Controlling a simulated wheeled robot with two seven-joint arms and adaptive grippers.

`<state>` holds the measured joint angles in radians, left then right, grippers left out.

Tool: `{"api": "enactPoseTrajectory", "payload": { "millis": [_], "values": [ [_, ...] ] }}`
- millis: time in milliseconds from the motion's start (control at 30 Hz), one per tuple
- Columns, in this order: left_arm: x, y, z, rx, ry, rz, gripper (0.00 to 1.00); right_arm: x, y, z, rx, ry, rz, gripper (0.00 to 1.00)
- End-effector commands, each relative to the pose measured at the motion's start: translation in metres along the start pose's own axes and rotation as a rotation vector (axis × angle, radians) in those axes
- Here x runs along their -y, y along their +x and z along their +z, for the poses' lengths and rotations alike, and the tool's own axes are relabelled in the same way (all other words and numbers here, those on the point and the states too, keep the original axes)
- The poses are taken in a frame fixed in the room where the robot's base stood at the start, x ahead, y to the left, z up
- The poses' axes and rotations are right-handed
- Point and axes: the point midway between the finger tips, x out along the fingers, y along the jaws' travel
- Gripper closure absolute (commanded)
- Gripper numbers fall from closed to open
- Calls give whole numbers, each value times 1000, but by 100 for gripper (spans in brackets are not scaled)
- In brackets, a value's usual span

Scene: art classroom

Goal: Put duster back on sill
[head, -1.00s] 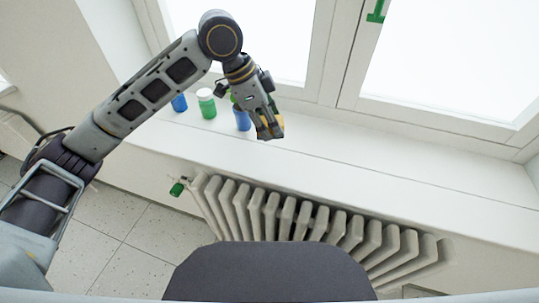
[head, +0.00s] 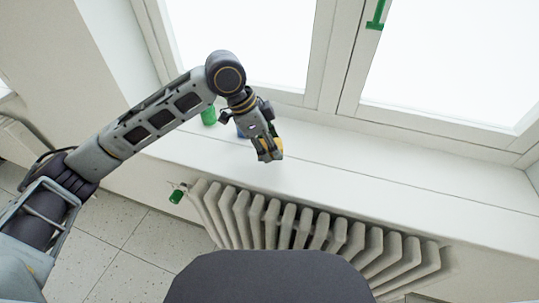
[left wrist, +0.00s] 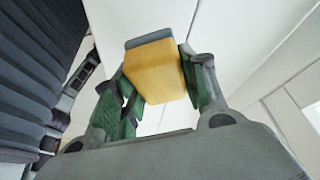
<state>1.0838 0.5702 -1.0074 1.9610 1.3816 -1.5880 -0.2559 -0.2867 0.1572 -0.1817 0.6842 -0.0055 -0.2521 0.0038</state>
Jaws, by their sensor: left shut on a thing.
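The duster (left wrist: 158,72) is a yellow-orange block with a grey edge, seen between the green-padded fingers in the left wrist view. My left gripper (head: 268,150) is shut on it. In the head view a small yellow part of the duster (head: 277,145) shows beside the fingers, over the front part of the white sill (head: 350,165). I cannot tell whether the duster touches the sill. My right gripper is not in view.
A green jar (head: 208,116) and a blue jar (head: 240,130), partly hidden by my left arm, stand on the sill. The sill to the right is clear. A radiator (head: 300,222) with a green valve (head: 176,196) is below. Windows rise behind.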

Motion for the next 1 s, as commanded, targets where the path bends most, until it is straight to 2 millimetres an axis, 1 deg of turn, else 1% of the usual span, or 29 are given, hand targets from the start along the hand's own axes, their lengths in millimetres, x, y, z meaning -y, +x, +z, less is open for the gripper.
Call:
{"api": "enactPoseTrajectory", "payload": {
  "millis": [100, 300, 467, 567, 833, 867, 1000],
  "values": [
    [-1, 15, 7, 2, -1, 3, 77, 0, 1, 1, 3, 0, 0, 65],
    [-1, 34, 14, 1, -1, 2, 77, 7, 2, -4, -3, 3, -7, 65],
    [0, 37, 16, 0, 0, 1, 77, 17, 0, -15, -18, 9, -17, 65],
    [0, 37, 16, 1, 0, 1, 77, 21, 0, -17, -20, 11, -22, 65],
    [-1, 39, 16, 1, 0, 1, 77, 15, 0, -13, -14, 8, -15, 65],
    [0, 39, 16, 1, 0, 1, 54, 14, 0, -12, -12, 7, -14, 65],
    [0, 39, 16, 1, 0, 1, 36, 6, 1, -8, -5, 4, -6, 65]
  ]
}}
